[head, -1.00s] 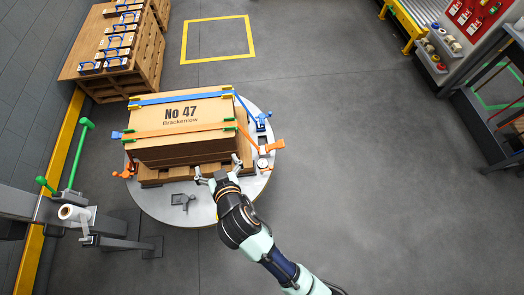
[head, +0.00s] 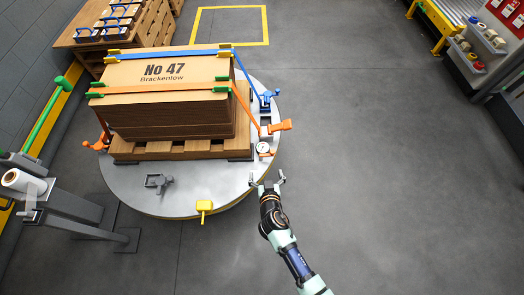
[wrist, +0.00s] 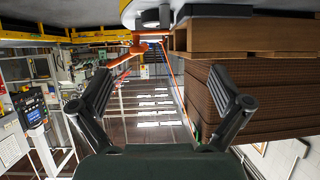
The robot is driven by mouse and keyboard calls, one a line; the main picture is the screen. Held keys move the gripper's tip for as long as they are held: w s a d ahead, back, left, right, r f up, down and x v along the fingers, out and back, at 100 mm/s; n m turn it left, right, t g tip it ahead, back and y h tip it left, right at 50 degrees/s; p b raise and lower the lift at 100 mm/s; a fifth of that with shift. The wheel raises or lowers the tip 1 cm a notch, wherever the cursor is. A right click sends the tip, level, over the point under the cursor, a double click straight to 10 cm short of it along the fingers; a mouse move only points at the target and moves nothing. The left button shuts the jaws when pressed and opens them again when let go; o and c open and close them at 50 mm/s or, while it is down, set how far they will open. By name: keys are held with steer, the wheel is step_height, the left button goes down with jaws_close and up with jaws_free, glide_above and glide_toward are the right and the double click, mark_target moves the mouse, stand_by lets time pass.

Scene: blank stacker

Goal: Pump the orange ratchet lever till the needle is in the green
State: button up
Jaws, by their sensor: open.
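The orange ratchet lever (head: 280,126) sticks out to the right at the right side of the round table, at the lower end of the orange strap (head: 244,100). A small round white-faced gauge (head: 263,148) sits just below it; its needle is too small to read. My gripper (head: 267,182) is open and empty at the table's lower right edge, below the gauge and apart from the lever. In the wrist view, orange ratchet parts (wrist: 139,44) show at the top, beyond and between my open fingers (wrist: 165,82).
A strapped cardboard stack (head: 165,125) marked No 47 stands on a wooden pallet (head: 182,150) on the round table (head: 125,190). A blue ratchet (head: 267,100) sits above the orange one. A yellow handle (head: 204,206) is at the front rim. Floor at right is clear.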

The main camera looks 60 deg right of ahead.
steer(key=b+x, duration=0.2)
steer(key=x, duration=0.5)
steer(key=shift+w+d, duration=0.1)
steer(key=shift+d, duration=0.05)
stand_by(0.3)
steer(key=p+v, duration=0.3)
steer(key=v, duration=0.7)
